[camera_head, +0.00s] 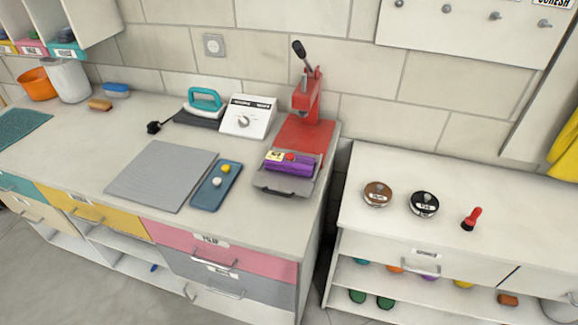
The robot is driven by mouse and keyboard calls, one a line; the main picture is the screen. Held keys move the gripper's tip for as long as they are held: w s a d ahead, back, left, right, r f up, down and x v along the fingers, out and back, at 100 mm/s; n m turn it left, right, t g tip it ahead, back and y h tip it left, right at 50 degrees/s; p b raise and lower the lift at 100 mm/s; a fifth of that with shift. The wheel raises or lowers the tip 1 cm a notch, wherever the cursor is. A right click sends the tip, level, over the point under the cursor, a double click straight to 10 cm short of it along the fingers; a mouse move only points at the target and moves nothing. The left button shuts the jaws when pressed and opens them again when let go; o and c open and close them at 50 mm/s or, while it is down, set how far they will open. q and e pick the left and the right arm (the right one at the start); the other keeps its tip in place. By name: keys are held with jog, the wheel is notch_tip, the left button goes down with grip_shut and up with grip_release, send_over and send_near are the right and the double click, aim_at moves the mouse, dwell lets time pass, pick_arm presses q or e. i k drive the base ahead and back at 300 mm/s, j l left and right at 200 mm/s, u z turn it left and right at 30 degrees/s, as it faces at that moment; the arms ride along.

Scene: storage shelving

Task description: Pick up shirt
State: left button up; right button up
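No item is clearly recognisable as a shirt. A yellow item that looks like hanging cloth (566,152) is cut off by the right edge, so I cannot tell if it is a shirt. A purple item (290,167) with a yellow label and a red spot lies in a grey tray (287,187) in front of the red press; I cannot tell if it is folded cloth. Neither of my grippers shows in the head view.
The left counter holds a red lever press (307,105), a teal iron (204,101), a white dial box (248,117), a grey mat (162,174) and a blue tray (216,187). The lower right cabinet top (460,190) holds two round-topped items and a red-handled tool. A gap separates the two.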

aim_at(303, 165)
jog(key=i+j+u, duration=0.2)
jog(key=u, duration=0.15)
jog(key=i+j+u, duration=0.2)
jog(key=u, duration=0.15)
jog(key=j, duration=0.1)
